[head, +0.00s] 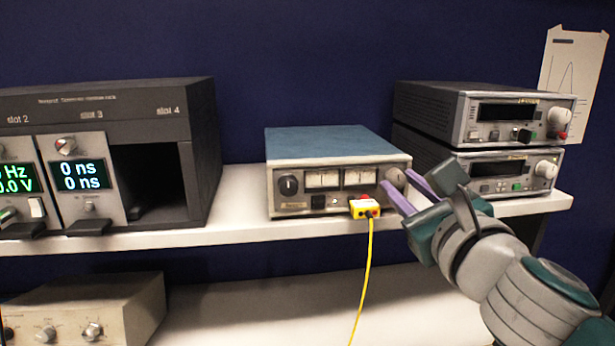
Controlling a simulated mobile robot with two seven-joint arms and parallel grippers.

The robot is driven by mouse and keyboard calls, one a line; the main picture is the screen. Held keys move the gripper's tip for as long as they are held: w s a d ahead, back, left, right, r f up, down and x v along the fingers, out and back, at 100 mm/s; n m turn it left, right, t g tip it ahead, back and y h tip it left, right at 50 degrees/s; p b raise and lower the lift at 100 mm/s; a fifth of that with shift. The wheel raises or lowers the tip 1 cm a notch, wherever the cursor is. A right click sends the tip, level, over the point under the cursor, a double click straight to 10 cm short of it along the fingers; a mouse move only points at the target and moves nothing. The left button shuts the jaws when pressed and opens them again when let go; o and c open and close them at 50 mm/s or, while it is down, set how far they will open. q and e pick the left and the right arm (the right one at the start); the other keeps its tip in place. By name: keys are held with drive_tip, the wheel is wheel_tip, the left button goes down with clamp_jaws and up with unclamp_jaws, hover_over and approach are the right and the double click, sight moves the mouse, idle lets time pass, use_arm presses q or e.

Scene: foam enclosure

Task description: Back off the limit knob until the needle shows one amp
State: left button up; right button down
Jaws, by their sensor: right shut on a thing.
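The power supply (334,150) is a blue-topped box with a light front panel, standing on the upper shelf. Its front has a dark knob (289,186) at the left, two needle meters, a left one (322,180) and a right one (359,177), and a light round knob (394,178) at the right end. The needles are too small to read. A yellow plug (364,208) with a yellow cable sits at the lower front. My right gripper (405,185) has its purple fingers on either side of the right-end knob, shut on it. My left gripper is out of view.
A dark rack (200,140) with an empty slot 4 stands on the left. Two stacked instruments (480,115) stand on the right, behind my right arm. The yellow cable (364,290) hangs over the shelf edge. Another instrument (110,300) sits on the lower shelf.

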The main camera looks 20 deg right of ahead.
drive_tip(key=shift+n+p, duration=0.55)
drive_tip(key=shift+n, duration=1.55)
drive_tip(key=c, duration=0.6)
unclamp_jaws()
drive_tip(key=b+v, duration=0.1)
drive_tip(key=v, duration=0.9)
drive_tip(key=shift+w, duration=0.1)
